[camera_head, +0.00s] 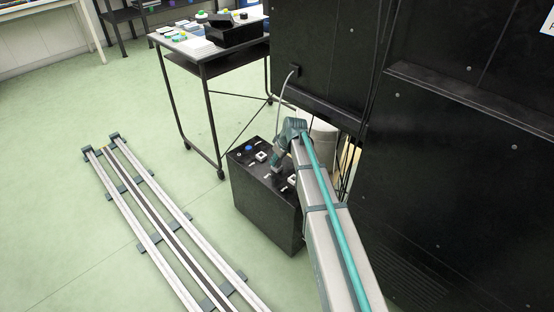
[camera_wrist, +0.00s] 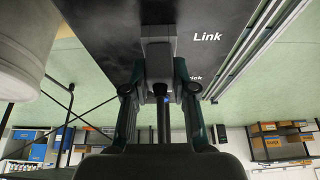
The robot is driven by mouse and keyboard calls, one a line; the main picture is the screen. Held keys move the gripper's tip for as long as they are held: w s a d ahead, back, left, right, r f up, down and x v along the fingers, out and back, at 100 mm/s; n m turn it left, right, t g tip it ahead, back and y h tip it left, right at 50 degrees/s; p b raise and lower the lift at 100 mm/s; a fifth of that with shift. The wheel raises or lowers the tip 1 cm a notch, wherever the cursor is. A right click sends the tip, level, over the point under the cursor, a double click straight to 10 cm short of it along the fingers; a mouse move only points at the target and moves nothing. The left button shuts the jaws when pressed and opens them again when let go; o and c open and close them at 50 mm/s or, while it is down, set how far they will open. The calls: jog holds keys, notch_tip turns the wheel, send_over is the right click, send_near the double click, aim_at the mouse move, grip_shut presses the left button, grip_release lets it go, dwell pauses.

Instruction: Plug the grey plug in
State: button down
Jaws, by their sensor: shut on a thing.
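My gripper (camera_wrist: 158,85) is shut on the grey plug (camera_wrist: 159,60), which sits between the two fingers in the wrist view. The plug's far end meets or nearly meets the black panel face (camera_wrist: 205,60) beside the white word "Link". I cannot tell whether it is seated in a socket. The plug itself is hidden there by the gripper and arm.
A large black cabinet (camera_head: 450,150) stands close on the right, with a pale cable (camera_head: 286,84) at its near side. A dark wheeled table (camera_head: 190,55) stands behind the box. Floor rails (camera_head: 160,225) run on the left, with clear green floor around.

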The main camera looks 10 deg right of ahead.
jog(key=shift+c, duration=1.9)
grip_release()
jog(key=shift+r, duration=0.1)
jog(key=shift+r+p, duration=2.8)
jog(key=shift+r, duration=1.15)
